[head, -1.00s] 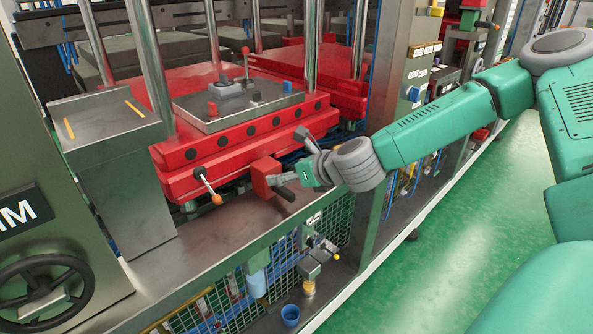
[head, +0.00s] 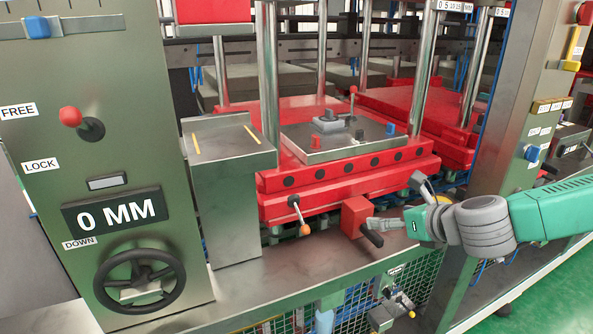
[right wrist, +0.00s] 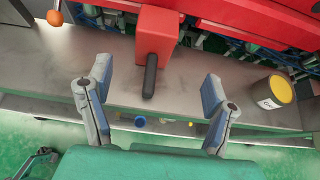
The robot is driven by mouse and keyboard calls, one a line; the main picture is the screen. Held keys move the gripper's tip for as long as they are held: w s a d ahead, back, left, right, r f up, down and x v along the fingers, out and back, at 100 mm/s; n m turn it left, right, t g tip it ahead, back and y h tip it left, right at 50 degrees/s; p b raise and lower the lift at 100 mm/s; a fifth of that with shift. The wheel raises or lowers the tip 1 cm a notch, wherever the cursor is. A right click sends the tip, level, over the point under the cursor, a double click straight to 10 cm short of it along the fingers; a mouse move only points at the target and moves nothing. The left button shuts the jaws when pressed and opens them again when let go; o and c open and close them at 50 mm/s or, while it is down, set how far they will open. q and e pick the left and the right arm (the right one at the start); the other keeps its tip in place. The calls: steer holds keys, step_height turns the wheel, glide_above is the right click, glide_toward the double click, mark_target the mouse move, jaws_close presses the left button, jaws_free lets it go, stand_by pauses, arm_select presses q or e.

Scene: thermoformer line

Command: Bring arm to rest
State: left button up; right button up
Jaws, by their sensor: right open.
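My right gripper (head: 396,203) is open and empty in the head view, just right of a red block (head: 355,214) with a black handle (head: 371,237). In the right wrist view, the two fingers of my right gripper (right wrist: 156,88) are spread wide. The black handle (right wrist: 150,76) and the red block (right wrist: 157,35) show in the gap between them, with clear space on both sides. No finger touches the handle there. My right arm reaches in from the right in the head view. My left gripper is not in view.
A red press (head: 340,180) with steel columns stands behind the gripper. An orange-tipped lever (head: 304,229) sticks out left of the block. A green panel with a handwheel (head: 140,283) stands at left. A yellow-topped can (right wrist: 269,94) stands on the ledge, right of the fingers.

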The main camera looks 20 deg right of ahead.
steer(key=s+a+f+n+g, duration=0.3)
steer(key=s+a+f+n, duration=0.15)
steer(key=f+n, duration=0.3)
steer(key=s+a+f+n+g, duration=0.2)
steer(key=s+a+f+n, duration=0.25)
steer(key=f+n, duration=0.3)
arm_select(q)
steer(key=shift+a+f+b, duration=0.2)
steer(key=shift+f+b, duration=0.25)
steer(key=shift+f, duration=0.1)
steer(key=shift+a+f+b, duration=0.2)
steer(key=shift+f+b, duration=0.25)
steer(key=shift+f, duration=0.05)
arm_select(e)
steer(key=s+a+f+n+g, duration=0.1)
steer(key=s+f+n+g, duration=0.2)
steer(key=s+f+n, duration=0.4)
steer(key=s+f+n+g+h, duration=0.1)
steer(key=s+f+n+g, duration=0.2)
steer(key=s+n, duration=1)
step_height(320, 180, down, 4)
steer(key=shift+a+r+n, duration=0.15)
steer(key=shift+a+n, duration=0.2)
steer(key=shift+n, duration=0.05)
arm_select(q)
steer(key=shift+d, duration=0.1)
arm_select(e)
steer(key=shift+s+d, duration=0.1)
